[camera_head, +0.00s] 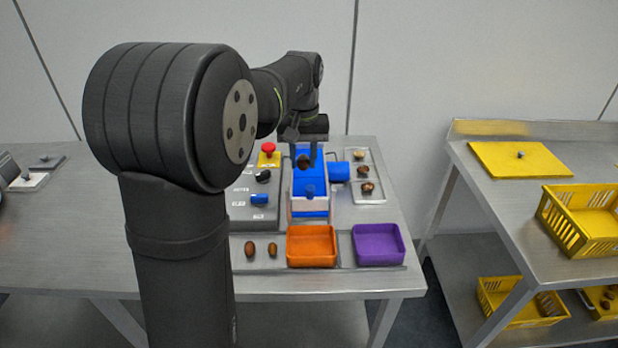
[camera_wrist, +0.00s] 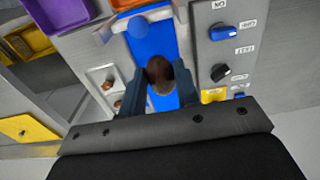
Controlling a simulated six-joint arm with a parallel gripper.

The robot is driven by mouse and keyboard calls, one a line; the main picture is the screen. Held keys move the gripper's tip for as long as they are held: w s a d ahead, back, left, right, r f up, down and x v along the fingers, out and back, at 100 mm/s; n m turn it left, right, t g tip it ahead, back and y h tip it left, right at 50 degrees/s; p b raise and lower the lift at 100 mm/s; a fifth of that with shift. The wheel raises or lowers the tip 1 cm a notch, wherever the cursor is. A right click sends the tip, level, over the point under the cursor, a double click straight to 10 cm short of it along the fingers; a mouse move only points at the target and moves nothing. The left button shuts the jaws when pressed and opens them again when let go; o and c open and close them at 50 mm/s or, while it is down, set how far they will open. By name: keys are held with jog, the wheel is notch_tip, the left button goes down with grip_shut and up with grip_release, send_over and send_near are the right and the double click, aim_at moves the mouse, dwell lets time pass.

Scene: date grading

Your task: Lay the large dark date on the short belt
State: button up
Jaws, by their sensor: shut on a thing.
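My gripper (camera_head: 305,157) is shut on a large dark brown date (camera_wrist: 160,72), held between the two fingers. In the head view the date (camera_head: 303,162) shows small between the fingertips, over the blue short belt (camera_head: 308,183). In the wrist view the belt (camera_wrist: 154,42) runs behind the date, and the date appears to be above its surface. I cannot tell the exact gap between them. The belt has pale side walls and a blue motor (camera_head: 340,172) at its right side.
A control box (camera_head: 240,207) with knobs and a red button (camera_head: 268,147) stands left of the belt. A tray with several dates (camera_head: 377,194) is on the right. An orange tray (camera_head: 311,262), a purple tray (camera_head: 378,262) and two dates (camera_head: 250,249) lie in front.

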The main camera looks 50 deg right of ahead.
jog(key=shift+s+d+r, duration=0.1)
jog(key=shift+s+d, duration=0.2)
jog(key=shift+s, duration=0.25)
jog(key=shift+s+f, duration=0.2)
jog(key=shift+f, duration=0.1)
jog(key=shift+d+f, duration=0.1)
jog(key=shift+f, duration=4.5)
jog(key=shift+f, duration=0.1)
jog(key=o, duration=0.7)
notch_tip(320, 180, up, 12)
jog(key=shift+r, duration=0.1)
